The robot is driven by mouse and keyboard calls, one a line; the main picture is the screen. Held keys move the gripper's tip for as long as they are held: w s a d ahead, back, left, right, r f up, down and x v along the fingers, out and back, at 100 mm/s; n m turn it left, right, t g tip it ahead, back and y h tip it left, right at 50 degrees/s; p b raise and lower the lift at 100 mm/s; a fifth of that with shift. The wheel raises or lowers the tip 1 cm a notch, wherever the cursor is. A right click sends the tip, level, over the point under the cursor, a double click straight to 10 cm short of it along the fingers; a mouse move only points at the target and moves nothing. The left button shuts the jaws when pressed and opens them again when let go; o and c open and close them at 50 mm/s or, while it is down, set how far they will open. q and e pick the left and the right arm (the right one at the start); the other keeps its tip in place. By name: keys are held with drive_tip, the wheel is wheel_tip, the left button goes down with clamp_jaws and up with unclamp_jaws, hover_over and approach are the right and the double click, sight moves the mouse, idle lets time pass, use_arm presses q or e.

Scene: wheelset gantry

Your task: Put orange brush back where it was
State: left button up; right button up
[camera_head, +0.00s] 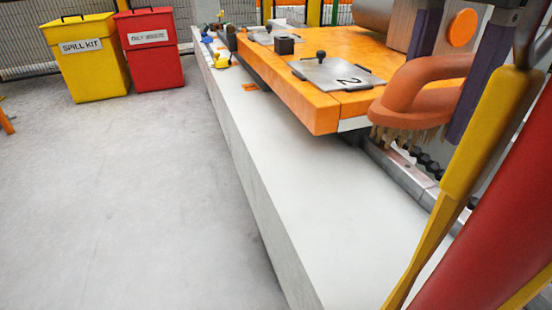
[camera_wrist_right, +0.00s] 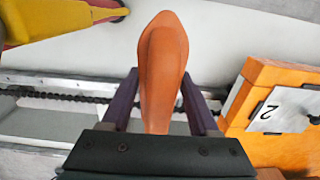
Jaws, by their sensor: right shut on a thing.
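The orange brush (camera_head: 425,72) has a looped handle and pale bristles that point down in the head view. My right gripper (camera_head: 445,95) is shut on it, with its purple fingers on either side of the handle. In the right wrist view the brush (camera_wrist_right: 163,65) stands out between the fingers (camera_wrist_right: 160,105). In the head view it appears in front of the near right corner of the orange block, above a dark chain and metal rail; I cannot tell its exact height. My left gripper is not in view.
The orange block (camera_head: 325,105) carries a metal plate (camera_head: 335,72) marked 2. A pale ledge (camera_head: 300,190) runs along it, mostly clear, with small items at its far end. A yellow bar (camera_head: 480,140) and red cylinder (camera_head: 500,240) fill the right. Yellow (camera_head: 88,60) and red (camera_head: 150,50) bins stand far left.

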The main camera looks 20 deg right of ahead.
drive_tip(key=b, duration=0.7)
hover_over(378, 256)
wheel_tip(378, 256, down, 16)
drive_tip(key=shift+f, duration=0.2)
wheel_tip(378, 256, down, 4)
drive_tip(key=shift+r+b, duration=0.2)
drive_tip(key=shift+b, duration=0.45)
drive_tip(key=shift+f, duration=0.35)
drive_tip(key=shift+r, duration=0.1)
